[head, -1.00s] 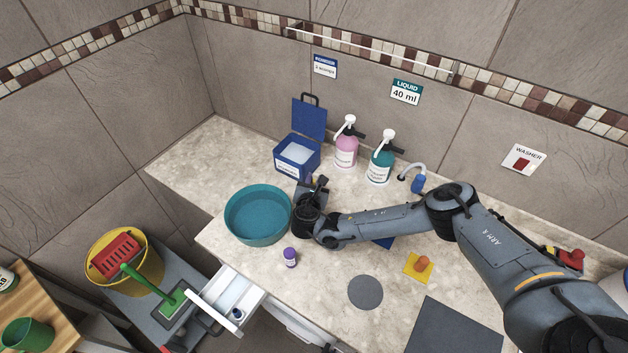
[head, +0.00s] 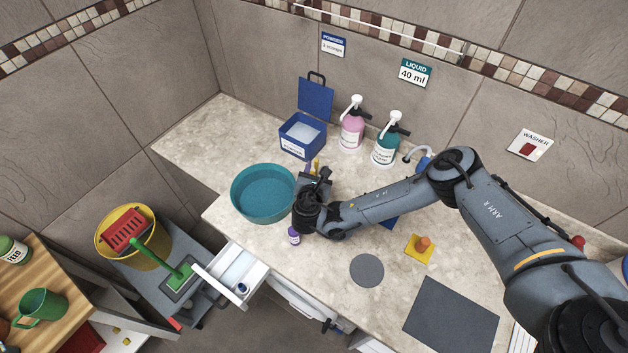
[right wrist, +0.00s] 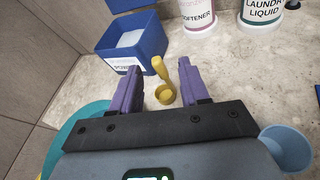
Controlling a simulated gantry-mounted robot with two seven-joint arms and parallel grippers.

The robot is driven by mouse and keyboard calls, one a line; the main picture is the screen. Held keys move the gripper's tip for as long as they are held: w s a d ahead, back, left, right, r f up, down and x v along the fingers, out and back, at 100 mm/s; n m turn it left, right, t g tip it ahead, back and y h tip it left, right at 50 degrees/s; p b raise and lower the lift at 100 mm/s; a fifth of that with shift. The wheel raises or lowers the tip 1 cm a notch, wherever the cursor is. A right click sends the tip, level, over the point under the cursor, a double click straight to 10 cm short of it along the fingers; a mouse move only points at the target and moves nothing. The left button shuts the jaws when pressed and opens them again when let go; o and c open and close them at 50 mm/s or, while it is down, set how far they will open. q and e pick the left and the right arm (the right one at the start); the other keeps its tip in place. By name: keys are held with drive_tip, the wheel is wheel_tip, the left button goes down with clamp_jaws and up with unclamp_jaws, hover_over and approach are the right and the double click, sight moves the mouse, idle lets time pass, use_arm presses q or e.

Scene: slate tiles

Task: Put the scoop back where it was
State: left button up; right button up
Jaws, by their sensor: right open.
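The yellow scoop (right wrist: 164,94) is on the counter between the spread purple fingers of my right gripper (right wrist: 165,85), with a gap on its left side. Its handle points toward the blue powder box (right wrist: 134,38). In the head view a bit of yellow scoop (head: 316,166) shows just past my right gripper (head: 318,176), which is low over the counter. The powder box (head: 302,140) stands behind it, lid up, white powder inside. My left gripper is not in view.
A teal basin (head: 262,214) is close left of my gripper. A small purple bottle (head: 294,236) stands near its wrist. Pink (head: 351,132) and teal (head: 386,148) pump bottles stand behind. A light blue cup (right wrist: 288,146) is at right. An open drawer (head: 236,280) juts from the front.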

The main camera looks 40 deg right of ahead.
drive_tip(key=v, duration=0.6)
drive_tip(key=shift+p, duration=0.35)
drive_tip(key=shift+s+r, duration=0.1)
